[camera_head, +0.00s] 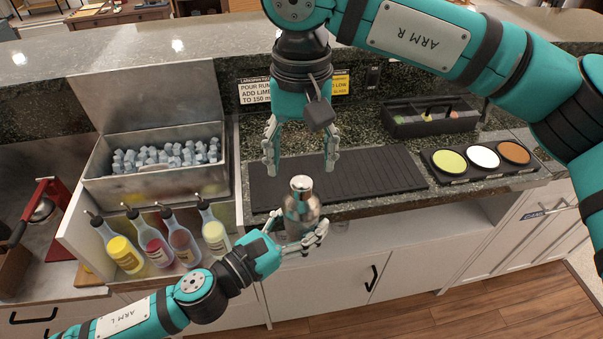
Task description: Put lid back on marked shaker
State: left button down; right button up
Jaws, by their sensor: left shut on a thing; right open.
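A silver metal shaker (301,203) stands upright in front of the counter edge, with a narrow, rounded top. A cap-like piece seems to sit on it, but I cannot tell where lid and body part. No mark shows on the visible side. My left gripper (303,242) is shut around the shaker's lower body, and its fingers hide part of it. My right gripper (301,160) is open and empty, pointing down just above the shaker top, with one finger on each side and apart from it.
A black ribbed mat (380,175) lies on the counter behind the shaker. An ice bin (100,185) and several bottles (180,245) stand left. A garnish caddy (405,125) and a tray of three round dishes (455,178) are right. A sign (255,92) stands behind my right gripper.

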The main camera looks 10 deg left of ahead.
notch_tip(320, 180, up, 6)
dwell(0.8)
